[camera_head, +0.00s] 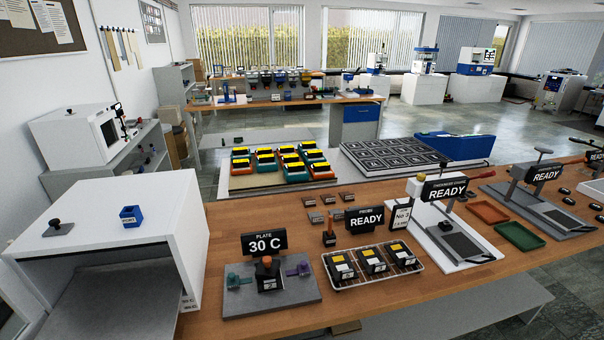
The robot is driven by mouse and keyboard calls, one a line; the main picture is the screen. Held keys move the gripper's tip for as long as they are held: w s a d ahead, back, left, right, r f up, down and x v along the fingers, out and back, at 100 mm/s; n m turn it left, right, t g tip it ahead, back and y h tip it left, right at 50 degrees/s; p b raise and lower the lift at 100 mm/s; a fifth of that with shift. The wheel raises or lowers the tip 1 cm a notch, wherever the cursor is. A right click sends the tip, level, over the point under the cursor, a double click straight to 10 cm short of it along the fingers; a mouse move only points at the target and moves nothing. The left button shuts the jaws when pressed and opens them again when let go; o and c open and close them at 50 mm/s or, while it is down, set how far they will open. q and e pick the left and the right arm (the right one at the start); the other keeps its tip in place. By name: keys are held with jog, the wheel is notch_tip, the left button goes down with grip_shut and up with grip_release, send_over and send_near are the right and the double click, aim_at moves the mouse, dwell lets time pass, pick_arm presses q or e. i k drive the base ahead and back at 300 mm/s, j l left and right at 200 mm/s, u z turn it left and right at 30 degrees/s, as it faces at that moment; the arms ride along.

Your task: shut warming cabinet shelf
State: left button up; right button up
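A white box-shaped cabinet (150,215) stands at the left end of the wooden bench, its open front facing me. I take it to be the warming cabinet. A flat grey shelf (110,300) shows inside the opening and runs toward me, past the bottom edge of the view. Its front edge is out of view, so I cannot tell how far it sticks out. No items show on its visible part. A dark-knobbed stamp (58,226) and a small blue box (131,214) stand on the cabinet's top. Neither of my grippers is in view.
Right of the cabinet, a grey plate with a "30 C" sign (264,243) stands close by. A wire rack (372,267) with black blocks and a white press marked READY (445,190) are farther right. Orange and green trays (520,236) lie beyond.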

aim_at(141, 299)
jog(key=u, duration=1.6)
jog(key=i+l+u, duration=0.15)
jog(key=i, duration=0.15)
